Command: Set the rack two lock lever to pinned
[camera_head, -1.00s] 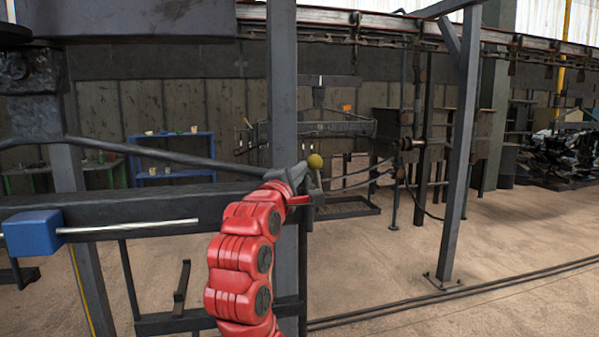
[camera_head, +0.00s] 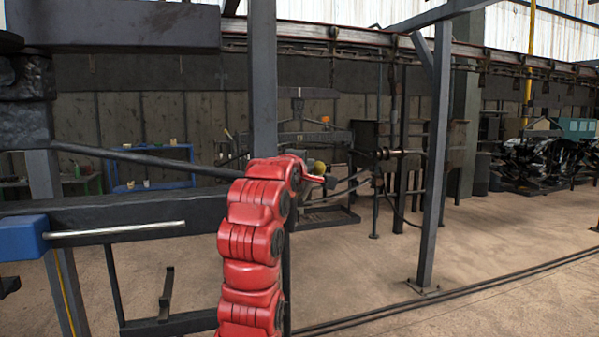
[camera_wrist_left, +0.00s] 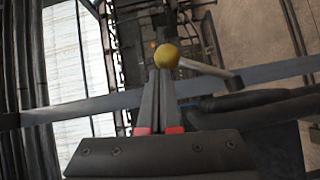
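The lock lever shows as a yellow ball knob (camera_head: 319,167) just right of my left wrist in the head view. In the left wrist view the knob (camera_wrist_left: 166,56) sits right at my fingertips, and its grey rod runs off to the right toward a dark pivot. My left gripper (camera_wrist_left: 160,78) has its two grey fingers close together, narrower than the knob. They look shut, touching or nearly touching the knob, not around it. In the head view the red arm hides the fingers. My right gripper is not in view. No lever label is readable.
A blue block (camera_head: 22,238) with a silver rod is on the dark beam (camera_head: 140,212) at left. A grey post (camera_head: 263,75) stands behind my arm; another post (camera_head: 436,160) is at right. Floor at right is open, crossed by rails (camera_head: 470,281).

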